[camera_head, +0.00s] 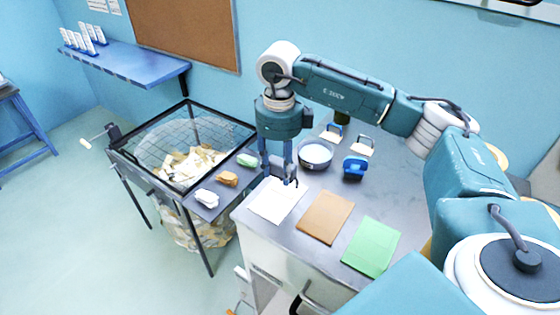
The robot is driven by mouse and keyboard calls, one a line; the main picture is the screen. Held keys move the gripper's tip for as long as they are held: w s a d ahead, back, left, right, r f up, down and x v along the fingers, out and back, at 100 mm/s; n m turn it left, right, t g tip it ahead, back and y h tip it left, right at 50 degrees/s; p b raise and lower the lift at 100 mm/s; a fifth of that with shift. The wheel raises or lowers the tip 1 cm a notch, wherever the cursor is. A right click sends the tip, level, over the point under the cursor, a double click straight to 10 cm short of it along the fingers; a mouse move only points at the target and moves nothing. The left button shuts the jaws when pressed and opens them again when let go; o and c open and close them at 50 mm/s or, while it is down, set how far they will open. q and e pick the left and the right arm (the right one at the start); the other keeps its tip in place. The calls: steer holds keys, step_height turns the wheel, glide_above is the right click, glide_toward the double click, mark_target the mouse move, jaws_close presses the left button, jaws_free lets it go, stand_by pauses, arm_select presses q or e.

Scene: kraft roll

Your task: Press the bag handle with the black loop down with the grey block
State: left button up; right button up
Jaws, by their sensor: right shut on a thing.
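My right gripper (281,181) is low over the far end of a white sheet-like piece (272,204) on the grey table. Its fingers are shut on a small dark grey thing (284,168), mostly hidden between them; I cannot tell whether it is the grey block or touches the sheet. A pale pad with a black loop (363,148) lies at the back of the table. Another pale pad with a dark loop (330,135) lies behind the bowl; its loop colour is unclear. My left gripper is out of view.
A brown sheet (326,217) and a green sheet (371,244) lie toward the front. A mesh-topped frame (191,109) and side shelf adjoin on the left.

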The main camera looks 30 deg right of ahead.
steer(key=shift+d+f+m, duration=0.15)
steer(key=shift+m, duration=0.15)
steer(key=b, duration=0.4)
glide_above(281, 196)
steer(key=shift+w+f, duration=0.2)
steer(key=shift+f, duration=2.55)
steer(key=shift+f, duration=0.6)
steer(key=shift+s+f+b, duration=0.2)
steer(key=shift+f+b, duration=0.05)
steer(key=shift+b, duration=0.2)
stand_by(0.8)
steer(key=shift+r, duration=0.1)
stand_by(0.5)
steer(key=shift+w+r+p, duration=0.2)
steer(key=shift+r+p, duration=0.5)
steer(key=shift+r, duration=0.25)
steer(key=shift+r+p, duration=1.45)
steer(key=shift+r, duration=1.15)
